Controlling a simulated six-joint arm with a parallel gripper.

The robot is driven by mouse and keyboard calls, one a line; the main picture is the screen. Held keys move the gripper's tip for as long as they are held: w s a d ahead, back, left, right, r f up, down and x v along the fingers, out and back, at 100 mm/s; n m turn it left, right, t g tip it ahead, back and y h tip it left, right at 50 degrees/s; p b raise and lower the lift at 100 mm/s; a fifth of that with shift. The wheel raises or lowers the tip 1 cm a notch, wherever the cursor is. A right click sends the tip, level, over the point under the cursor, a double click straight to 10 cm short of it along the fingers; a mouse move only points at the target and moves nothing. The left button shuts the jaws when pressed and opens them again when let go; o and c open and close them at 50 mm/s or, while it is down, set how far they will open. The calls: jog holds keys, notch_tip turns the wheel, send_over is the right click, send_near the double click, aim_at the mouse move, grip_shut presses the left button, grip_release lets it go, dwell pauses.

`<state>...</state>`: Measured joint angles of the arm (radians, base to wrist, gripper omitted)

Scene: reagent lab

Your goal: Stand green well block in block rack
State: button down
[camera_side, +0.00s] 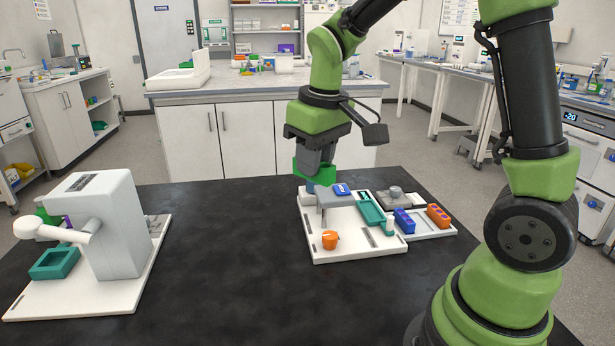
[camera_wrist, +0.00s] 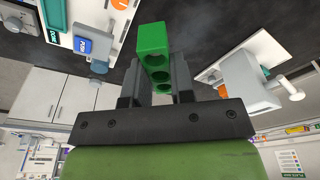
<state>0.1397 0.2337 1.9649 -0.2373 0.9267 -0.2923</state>
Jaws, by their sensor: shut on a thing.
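My gripper (camera_wrist: 150,82) is shut on the green well block (camera_wrist: 152,40), which has a row of round wells along one face. In the side view my gripper (camera_side: 318,172) hangs over the back edge of the white board, and the green block (camera_side: 301,166) shows partly behind its fingers. The pale tray (camera_side: 425,234) at the right, holding a blue block (camera_side: 403,221) and an orange block (camera_side: 438,215), looks like the block rack. The held block is apart from it, to its left. Any free slot in it is too small to make out.
A grey machine (camera_side: 108,225) with a teal frame (camera_side: 54,262) stands at the left. The dark table (camera_side: 230,250) between is clear.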

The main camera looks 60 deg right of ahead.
jog(key=d+m, duration=0.2)
jog(key=d, duration=0.7)
jog(key=m+h, duration=0.1)
jog(key=m, duration=0.5)
send_over(419, 223)
jog(key=shift+g, duration=0.3)
notch_tip(419, 223, down, 16)
jog(key=shift+s+a+f, duration=0.1)
jog(key=shift+f, duration=2.05)
jog(key=shift+f, duration=0.55)
jog(key=c, duration=0.6)
grip_release()
